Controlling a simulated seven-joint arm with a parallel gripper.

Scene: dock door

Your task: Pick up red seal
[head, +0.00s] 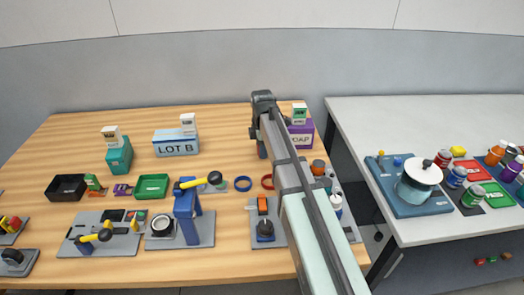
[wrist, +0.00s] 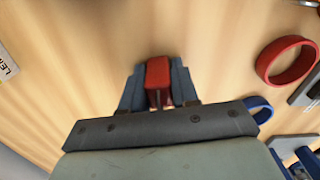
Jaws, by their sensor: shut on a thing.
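My gripper (wrist: 158,85) is shut on a small red block-shaped piece (wrist: 157,72), which sits between its two grey-blue fingers in the wrist view. This piece may be the red seal; its full shape is partly hidden by the fingers. In the head view my gripper (head: 262,150) is over the back part of the wooden table, left of the purple box, and the held piece cannot be made out. A separate red ring (wrist: 263,63) lies on the table to the right in the wrist view. It also shows in the head view (head: 265,182), partly behind my arm.
A blue ring (head: 243,184) lies left of the red ring. The LOT B box (head: 175,148) and purple box (head: 303,139) stand at the back. A blue stand with a yellow-black lever (head: 187,215) is nearer. The wood between the LOT B box and my gripper is clear.

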